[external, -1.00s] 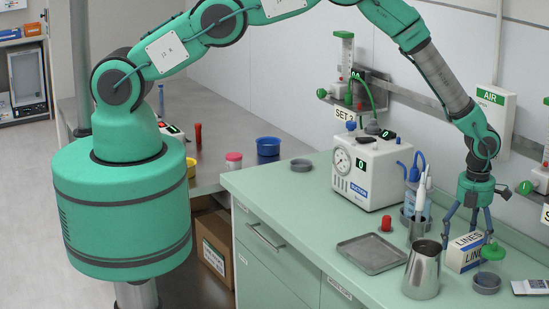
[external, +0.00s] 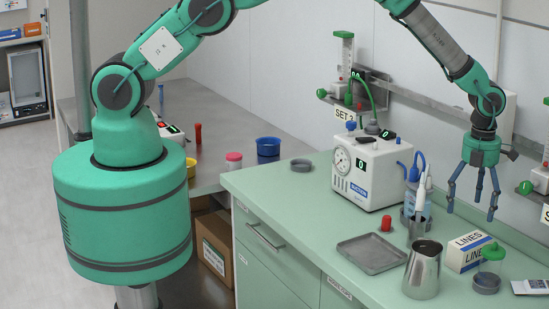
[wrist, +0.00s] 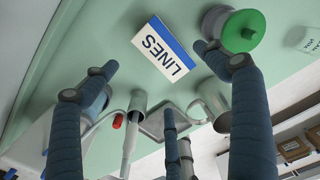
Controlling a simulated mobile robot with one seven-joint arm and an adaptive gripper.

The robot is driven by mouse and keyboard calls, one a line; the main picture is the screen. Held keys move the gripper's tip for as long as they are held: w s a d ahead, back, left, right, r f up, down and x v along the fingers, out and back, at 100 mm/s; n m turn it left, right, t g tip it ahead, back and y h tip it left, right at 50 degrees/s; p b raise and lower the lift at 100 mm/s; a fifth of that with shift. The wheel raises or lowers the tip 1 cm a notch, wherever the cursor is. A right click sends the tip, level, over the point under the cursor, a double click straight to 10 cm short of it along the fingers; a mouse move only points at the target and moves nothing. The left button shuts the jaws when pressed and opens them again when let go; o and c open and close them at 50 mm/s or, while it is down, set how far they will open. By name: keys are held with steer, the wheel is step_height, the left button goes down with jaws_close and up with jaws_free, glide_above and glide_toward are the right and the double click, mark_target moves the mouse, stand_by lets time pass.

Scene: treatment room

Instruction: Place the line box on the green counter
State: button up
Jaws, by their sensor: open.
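The line box (external: 466,252), white with a blue edge and the word LINES, lies on the green counter (external: 300,222) near its back right. It also shows in the wrist view (wrist: 162,50), flat on the green surface. My gripper (external: 474,208) is open and empty above the box, its fingers apart and pointing down. In the wrist view, the fingers (wrist: 168,95) are spread, with clear space between them and the box. Nothing is held.
A metal tray (external: 371,254), a red cap (external: 386,223) and a suction unit (external: 368,170) are farther left. The counter's front left is clear.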

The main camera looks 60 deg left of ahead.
steer(key=shift+r, duration=0.75)
stand_by(0.4)
